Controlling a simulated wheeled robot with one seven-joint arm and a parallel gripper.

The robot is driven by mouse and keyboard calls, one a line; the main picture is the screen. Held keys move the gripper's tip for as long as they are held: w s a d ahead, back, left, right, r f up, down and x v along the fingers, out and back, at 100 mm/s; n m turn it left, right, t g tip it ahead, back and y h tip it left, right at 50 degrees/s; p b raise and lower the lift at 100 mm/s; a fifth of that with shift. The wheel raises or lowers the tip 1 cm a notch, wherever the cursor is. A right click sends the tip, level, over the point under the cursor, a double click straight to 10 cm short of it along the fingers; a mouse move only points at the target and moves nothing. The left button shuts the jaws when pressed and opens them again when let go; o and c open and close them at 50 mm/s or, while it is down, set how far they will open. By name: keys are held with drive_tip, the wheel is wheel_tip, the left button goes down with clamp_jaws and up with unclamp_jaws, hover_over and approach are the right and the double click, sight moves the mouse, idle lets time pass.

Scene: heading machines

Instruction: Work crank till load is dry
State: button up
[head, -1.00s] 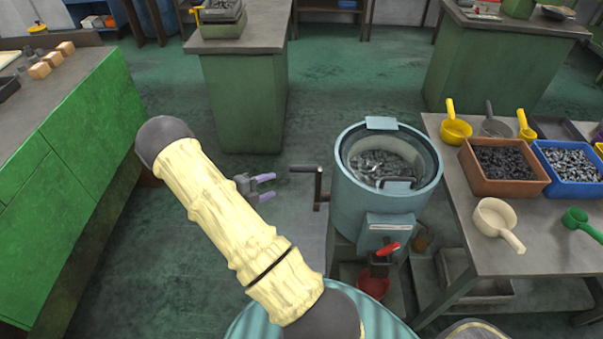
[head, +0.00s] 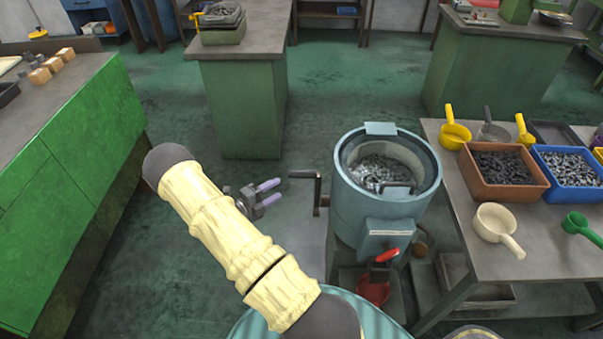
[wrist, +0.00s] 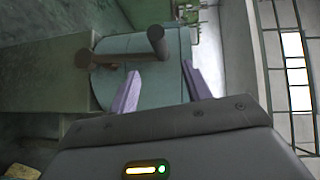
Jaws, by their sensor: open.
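The dryer drum (head: 372,208) is a blue-grey tub on a stand, with a load of small metal parts (head: 378,170) inside it. Its crank (head: 312,188) sticks out on the left side. In the wrist view the crank (wrist: 128,48) shows in front of the drum (wrist: 160,85). My gripper (head: 270,192) is open and empty, left of the crank and apart from it. Its purple fingertips (wrist: 158,85) point toward the drum and crank. I cannot tell whether the parts are wet. A red-handled valve (head: 386,256) is on the drum's front, above a red container (head: 373,289).
A table (head: 487,232) at the right holds an orange bin (head: 503,192) and a blue bin (head: 541,170) of parts, plus several scoops. A green cabinet (head: 75,150) stands at the left. Open floor lies between the cabinet and the drum.

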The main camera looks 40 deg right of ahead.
sight(297, 177)
drive_tip(key=d, duration=0.4)
drive_tip(key=d+p, duration=0.1)
drive_tip(key=d, duration=0.3)
drive_tip(key=d+f+p, duration=0.1)
drive_tip(key=d, duration=0.3)
drive_tip(key=shift+d+f, duration=0.1)
drive_tip(key=shift+d, duration=0.1)
drive_tip(key=shift+c, duration=0.2)
clamp_jaws()
